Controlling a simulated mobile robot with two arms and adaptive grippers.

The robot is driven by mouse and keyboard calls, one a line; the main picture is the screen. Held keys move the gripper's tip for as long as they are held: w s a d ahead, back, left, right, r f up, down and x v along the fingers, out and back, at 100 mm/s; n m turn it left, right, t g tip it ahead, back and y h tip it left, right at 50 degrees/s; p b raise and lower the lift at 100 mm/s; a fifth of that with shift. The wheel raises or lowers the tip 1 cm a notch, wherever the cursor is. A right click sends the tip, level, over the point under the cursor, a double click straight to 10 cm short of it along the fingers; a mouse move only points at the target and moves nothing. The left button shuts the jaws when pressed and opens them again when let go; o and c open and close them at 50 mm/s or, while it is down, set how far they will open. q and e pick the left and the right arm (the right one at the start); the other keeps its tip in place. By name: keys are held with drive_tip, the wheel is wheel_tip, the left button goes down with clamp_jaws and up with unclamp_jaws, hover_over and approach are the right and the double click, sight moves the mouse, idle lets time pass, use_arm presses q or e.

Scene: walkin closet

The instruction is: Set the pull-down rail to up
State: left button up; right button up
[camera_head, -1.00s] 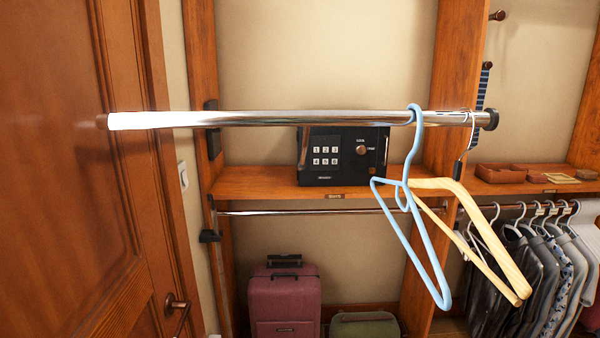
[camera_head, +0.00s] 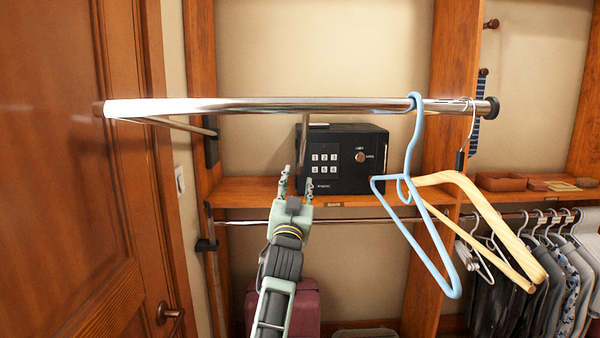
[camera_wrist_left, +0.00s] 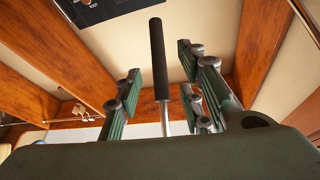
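The pull-down rail (camera_head: 260,108) is a chrome bar running across the upper part of the head view, in front of the shelves. A thin pull rod (camera_head: 305,137) hangs down from its middle. In the left wrist view the rod has a dark grip (camera_wrist_left: 157,58) and a metal shaft. My left gripper (camera_head: 296,180) is by the rod's lower part, below the rail. In the left wrist view its fingers (camera_wrist_left: 163,95) are spread, with the rod showing in the gap between them. I cannot tell whether they touch it. My right gripper is not in view.
A blue hanger (camera_head: 425,235) and a wooden hanger (camera_head: 490,225) hang from the rail's right part. A black safe (camera_head: 350,160) stands on the shelf behind. A fixed lower rail (camera_head: 350,221) runs under it. A wooden door (camera_head: 60,220) is at left, hanging clothes (camera_head: 545,285) at right.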

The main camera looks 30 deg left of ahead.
sight(300, 172)
use_arm(q)
drive_tip(key=shift+p+x, duration=0.8)
drive_tip(key=shift+x, duration=2.8)
drive_tip(key=shift+f, duration=0.1)
clamp_jaws()
